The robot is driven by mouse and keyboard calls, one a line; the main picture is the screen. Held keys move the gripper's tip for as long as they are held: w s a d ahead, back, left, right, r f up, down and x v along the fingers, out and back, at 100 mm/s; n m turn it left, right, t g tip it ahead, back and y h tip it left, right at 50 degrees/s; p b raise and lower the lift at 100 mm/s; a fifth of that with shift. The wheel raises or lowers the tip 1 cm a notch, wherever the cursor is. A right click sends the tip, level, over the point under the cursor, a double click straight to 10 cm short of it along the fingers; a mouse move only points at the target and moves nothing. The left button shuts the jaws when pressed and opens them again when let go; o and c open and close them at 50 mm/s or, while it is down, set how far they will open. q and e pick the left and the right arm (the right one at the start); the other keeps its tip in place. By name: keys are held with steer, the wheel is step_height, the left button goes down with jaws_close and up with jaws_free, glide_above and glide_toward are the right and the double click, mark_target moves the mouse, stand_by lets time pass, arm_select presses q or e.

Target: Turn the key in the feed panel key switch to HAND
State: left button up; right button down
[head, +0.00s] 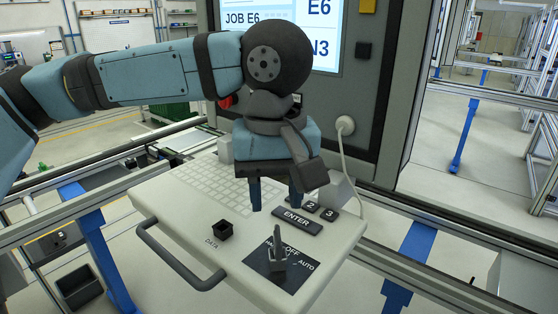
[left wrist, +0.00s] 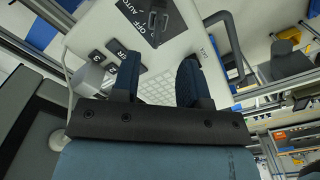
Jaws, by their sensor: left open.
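The key (head: 279,255) stands up in the key switch on a black plate (head: 300,275) at the front of the console. The plate reads OFF at the top and AUTO at the right; the left label is partly hidden behind the key. The key seems to line up with OFF, but its exact angle is hard to tell. It also shows at the top of the left wrist view (left wrist: 157,22). My left gripper (head: 275,197) is open and empty, fingers down, above the console behind the key and near the ENTER key. Its two fingers (left wrist: 157,80) are apart in the wrist view.
The console (head: 185,210) has a keypad, an ENTER key (head: 297,220), number keys, a black DATA socket (head: 223,230) and a front handle (head: 175,255). A screen cabinet (head: 370,100) stands behind, with a white cable at its right. Space above the plate is clear.

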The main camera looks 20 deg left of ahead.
mark_target(278, 240)
arm_select(q)
step_height(278, 240, down, 9)
steer(key=shift+w+d+r, duration=0.1)
steer(key=shift+w+r, duration=0.05)
arm_select(e)
steer(key=shift+w+d+r, duration=0.1)
steer(key=shift+w+d, duration=0.2)
steer(key=shift+w, duration=0.1)
arm_select(q)
jaws_close()
steer(key=shift+r+n+p, duration=0.15)
steer(key=shift+n+p, duration=2.4)
steer(key=shift+n, duration=0.25)
steer(key=shift+n+p, duration=1.75)
steer(key=shift+n, duration=0.45)
arm_select(e)
step_height(278, 240, up, 8)
steer(key=shift+s+d+r, duration=0.15)
steer(key=shift+d+r, duration=0.1)
steer(key=shift+d, duration=0.05)
